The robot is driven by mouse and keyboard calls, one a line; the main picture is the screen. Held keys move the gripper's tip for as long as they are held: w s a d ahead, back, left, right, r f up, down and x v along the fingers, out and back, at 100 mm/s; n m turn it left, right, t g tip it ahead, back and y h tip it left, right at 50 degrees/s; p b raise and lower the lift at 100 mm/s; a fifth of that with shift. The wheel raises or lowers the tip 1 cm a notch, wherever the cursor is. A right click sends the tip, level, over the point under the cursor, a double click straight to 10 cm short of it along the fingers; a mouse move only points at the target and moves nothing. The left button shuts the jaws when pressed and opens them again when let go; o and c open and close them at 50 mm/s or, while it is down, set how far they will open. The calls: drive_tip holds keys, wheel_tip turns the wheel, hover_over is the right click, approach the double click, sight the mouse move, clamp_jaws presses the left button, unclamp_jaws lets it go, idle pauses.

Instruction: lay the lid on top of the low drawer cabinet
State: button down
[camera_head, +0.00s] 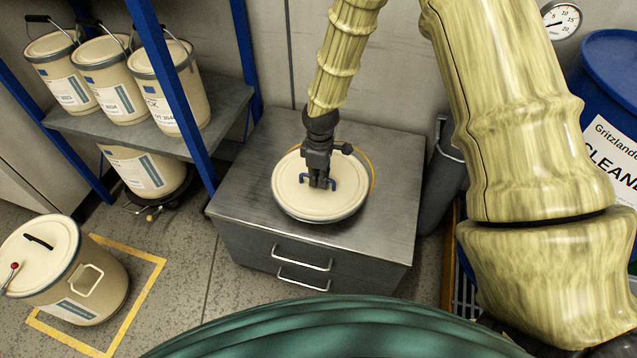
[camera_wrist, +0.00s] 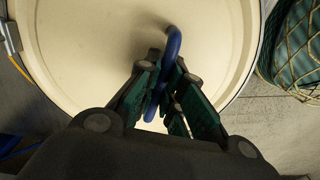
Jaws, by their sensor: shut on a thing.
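The lid (camera_head: 293,190) is a round cream disc with a dark rim and a blue handle (camera_head: 334,182). It appears level over the middle of the grey low drawer cabinet (camera_head: 389,225). I cannot tell whether it touches the top or hangs just above it. My gripper (camera_head: 319,184) points down and is shut on the blue handle. In the wrist view my gripper's fingers (camera_wrist: 162,92) stand on both sides of the handle (camera_wrist: 173,45), and the lid (camera_wrist: 90,45) fills much of the picture. A yellow ring mark (camera_head: 373,168) shows on the cabinet beyond the lid's far right edge.
A shelf (camera_head: 222,97) with blue posts and several cream pails stands left. A closed drum (camera_head: 95,285) stands on the floor inside a yellow outline. A grey bin (camera_head: 443,185) and a blue drum (camera_head: 615,70) are at right. Cabinet top around the lid is bare.

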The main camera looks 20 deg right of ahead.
drive_tip(key=shift+w+d, duration=0.15)
drive_tip(key=shift+w, duration=0.5)
drive_tip(key=shift+f+b, duration=0.4)
drive_tip(key=shift+f, duration=1.4)
drive_tip(key=c, duration=1.5)
unclamp_jaws()
drive_tip(key=shift+c, duration=0.2)
wheel_tip(320, 180, up, 12)
drive_tip(key=p, duration=0.2)
drive_tip(key=shift+w+d, duration=0.2)
